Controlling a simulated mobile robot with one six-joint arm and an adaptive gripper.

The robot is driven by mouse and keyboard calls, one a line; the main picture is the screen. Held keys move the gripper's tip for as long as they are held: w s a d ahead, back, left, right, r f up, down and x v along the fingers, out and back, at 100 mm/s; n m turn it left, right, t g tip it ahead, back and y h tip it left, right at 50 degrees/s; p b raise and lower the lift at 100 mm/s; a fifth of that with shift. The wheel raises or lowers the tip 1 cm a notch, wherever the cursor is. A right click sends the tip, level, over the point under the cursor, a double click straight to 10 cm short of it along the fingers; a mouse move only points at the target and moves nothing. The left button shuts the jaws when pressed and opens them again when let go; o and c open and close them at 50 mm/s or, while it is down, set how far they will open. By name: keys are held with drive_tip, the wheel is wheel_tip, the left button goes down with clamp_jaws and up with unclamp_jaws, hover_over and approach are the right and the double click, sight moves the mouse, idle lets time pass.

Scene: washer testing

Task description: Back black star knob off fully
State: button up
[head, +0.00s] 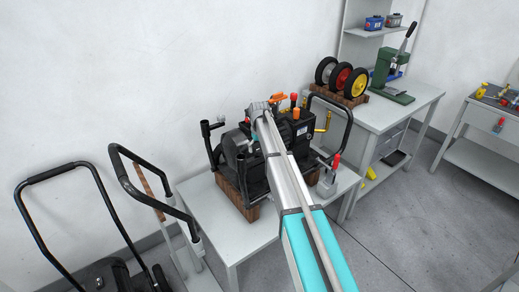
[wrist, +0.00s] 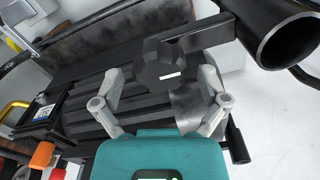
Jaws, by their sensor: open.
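The black star knob (wrist: 160,62) shows in the wrist view, with a short white mark on its face. It sits beside a black bar that leads to an open black tube (wrist: 285,35) at upper right. My gripper (wrist: 161,78) is open, with one grey fingertip on each side of the knob. A gap shows between each fingertip and the knob, so it is not gripped. In the head view my gripper (head: 258,107) is over the black washer machine (head: 235,150), which stands on wooden blocks. I cannot make out the knob there.
The machine's black handle (head: 349,118) rises at its right, and a red-tipped clamp (head: 330,175) stands near the table's right edge. A second table (head: 415,97) holds wheels and a green press. Black tube-framed carts stand at lower left. The table (head: 240,237) has bare room in front.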

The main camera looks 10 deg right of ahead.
sight(260, 148)
drive_tip(key=shift+m, duration=0.3)
drive_tip(key=m, duration=0.3)
drive_tip(key=shift+d+m, duration=0.1)
drive_tip(key=shift+m, duration=0.2)
drive_tip(key=m, duration=0.4)
drive_tip(key=shift+m, duration=0.3)
drive_tip(key=m, duration=0.4)
drive_tip(key=shift+s, duration=0.1)
drive_tip(key=m, duration=0.5)
drive_tip(key=shift+d, duration=0.1)
drive_tip(key=shift+r+p, duration=0.35)
drive_tip(key=shift+p, duration=0.05)
wheel_tip(260, 148, up, 13)
drive_tip(key=p, duration=1.3)
drive_tip(key=s+f+n+b, duration=0.4)
drive_tip(key=s+f+b, duration=0.1)
drive_tip(key=s, duration=0.5)
drive_tip(key=s+d+f+n+b, duration=0.1)
drive_tip(key=s+f+n+b, duration=0.3)
drive_tip(key=s, duration=0.6)
drive_tip(key=s+f+n+b, duration=0.5)
drive_tip(key=s+f+b, duration=0.1)
drive_tip(key=s, duration=0.5)
drive_tip(key=shift+d, duration=0.35)
